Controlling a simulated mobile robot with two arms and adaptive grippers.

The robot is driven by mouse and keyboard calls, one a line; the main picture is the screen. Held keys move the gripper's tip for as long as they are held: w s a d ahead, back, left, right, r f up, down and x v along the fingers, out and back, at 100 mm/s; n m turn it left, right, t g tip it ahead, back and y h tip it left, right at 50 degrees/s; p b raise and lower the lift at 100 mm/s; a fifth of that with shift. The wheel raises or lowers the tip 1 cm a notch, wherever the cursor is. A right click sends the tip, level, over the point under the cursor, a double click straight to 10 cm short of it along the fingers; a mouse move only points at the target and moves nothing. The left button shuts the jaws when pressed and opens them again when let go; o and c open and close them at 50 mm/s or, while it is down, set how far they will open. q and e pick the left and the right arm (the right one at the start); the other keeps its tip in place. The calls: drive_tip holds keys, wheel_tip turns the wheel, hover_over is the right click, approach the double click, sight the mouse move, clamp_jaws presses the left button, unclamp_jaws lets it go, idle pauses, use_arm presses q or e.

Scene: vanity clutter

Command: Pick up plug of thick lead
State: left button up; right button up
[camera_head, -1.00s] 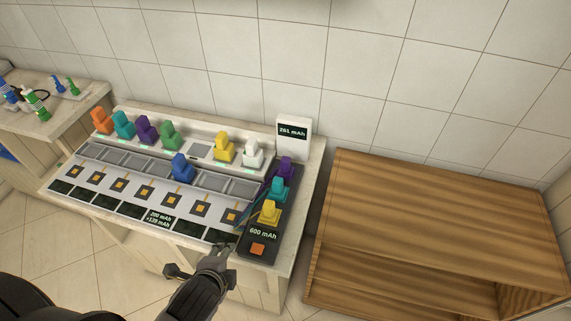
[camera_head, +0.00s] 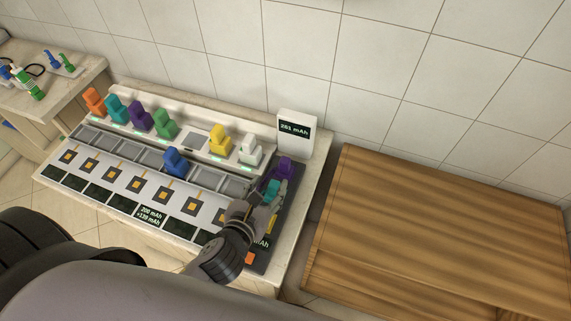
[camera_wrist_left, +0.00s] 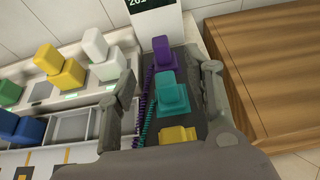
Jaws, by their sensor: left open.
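In the left wrist view, the purple plug (camera_wrist_left: 163,54), teal plug (camera_wrist_left: 172,92) and yellow plug (camera_wrist_left: 178,134) line up. Coiled purple and teal leads run along their left side; I cannot tell which lead is thickest. My left gripper (camera_head: 262,200) is open above the strip. Its fingers stand either side of the teal plug, apparently not gripping it.
A white row at the back holds orange, teal, purple, green, yellow and white plugs (camera_head: 250,152); a blue plug (camera_head: 175,161) stands on the grey trays. A display reading 261 mAh (camera_head: 296,128) stands behind the strip. A wooden cabinet (camera_head: 430,220) is to the right.

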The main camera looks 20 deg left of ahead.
sight(284, 162)
use_arm(q)
drive_tip(key=x, duration=0.4)
drive_tip(key=shift+w, duration=0.15)
drive_tip(key=x, duration=0.3)
drive_tip(key=shift+p, duration=0.3)
drive_tip(key=shift+w+f, duration=0.15)
drive_tip(key=x, duration=0.5)
drive_tip(key=shift+w+f, duration=0.15)
drive_tip(key=shift+w, duration=0.1)
use_arm(e)
drive_tip(key=shift+w+a+r, duration=0.25)
drive_tip(key=shift+w+r, duration=0.05)
drive_tip(key=shift+r, duration=0.35)
use_arm(q)
drive_tip(key=shift+s, duration=0.1)
drive_tip(key=shift+c, duration=0.7)
clamp_jaws()
use_arm(e)
drive_tip(key=shift+w+d, duration=0.15)
drive_tip(key=shift+w, duration=0.05)
